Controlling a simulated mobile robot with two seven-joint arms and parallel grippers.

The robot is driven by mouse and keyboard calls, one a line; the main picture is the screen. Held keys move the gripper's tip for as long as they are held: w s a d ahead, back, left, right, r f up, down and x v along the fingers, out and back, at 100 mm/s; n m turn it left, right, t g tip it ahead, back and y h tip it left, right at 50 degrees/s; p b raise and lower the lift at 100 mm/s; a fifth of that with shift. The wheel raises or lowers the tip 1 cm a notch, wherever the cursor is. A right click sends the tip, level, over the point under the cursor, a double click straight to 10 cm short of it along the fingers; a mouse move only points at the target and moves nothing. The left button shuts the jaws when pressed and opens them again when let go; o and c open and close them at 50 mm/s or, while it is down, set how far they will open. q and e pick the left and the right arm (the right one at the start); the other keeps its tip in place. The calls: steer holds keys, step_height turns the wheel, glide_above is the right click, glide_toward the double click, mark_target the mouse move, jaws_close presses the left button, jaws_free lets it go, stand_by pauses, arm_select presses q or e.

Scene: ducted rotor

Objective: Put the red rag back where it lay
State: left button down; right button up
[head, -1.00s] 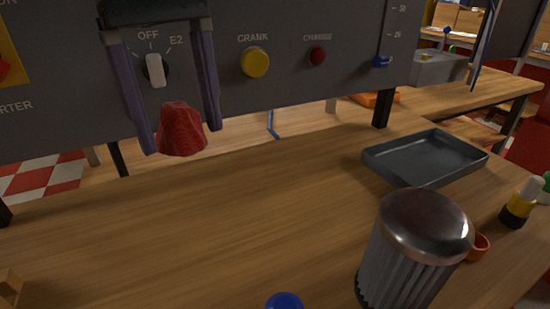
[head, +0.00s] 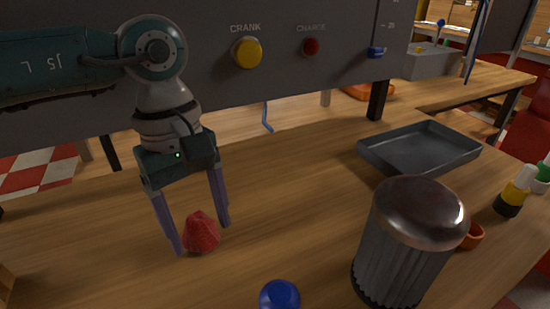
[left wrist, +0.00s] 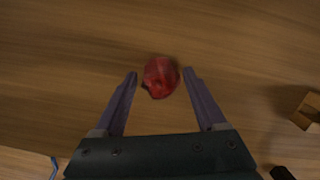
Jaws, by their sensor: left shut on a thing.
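The red rag (head: 200,233) is a small crumpled lump at the fingertips of my left gripper (head: 202,239), low over the wooden workbench in the head view. In the left wrist view the rag (left wrist: 160,77) lies between the two fingertips of my left gripper (left wrist: 161,74), with wood grain behind it. My left gripper is shut on the rag and points down. I cannot tell whether the rag's underside touches the bench. My right gripper is not in view.
A ribbed metal canister (head: 408,240) stands right of the rag, with a grey tray (head: 420,150) behind it. A blue ball-like thing (head: 280,296) is at the front edge. A control panel (head: 290,80) overhangs the back. The bench around the rag is clear.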

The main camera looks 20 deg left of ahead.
mark_target(192, 210)
arm_select(q)
steer(key=shift+c, duration=2)
jaws_free()
steer(key=shift+f, duration=0.15)
steer(key=o, duration=0.4)
steer(key=shift+r, duration=0.45)
step_height(192, 210, up, 12)
steer(key=a, duration=0.1)
steer(key=shift+w+a+f, duration=0.2)
steer(key=shift+w+f, duration=0.05)
steer(key=shift+w, duration=0.05)
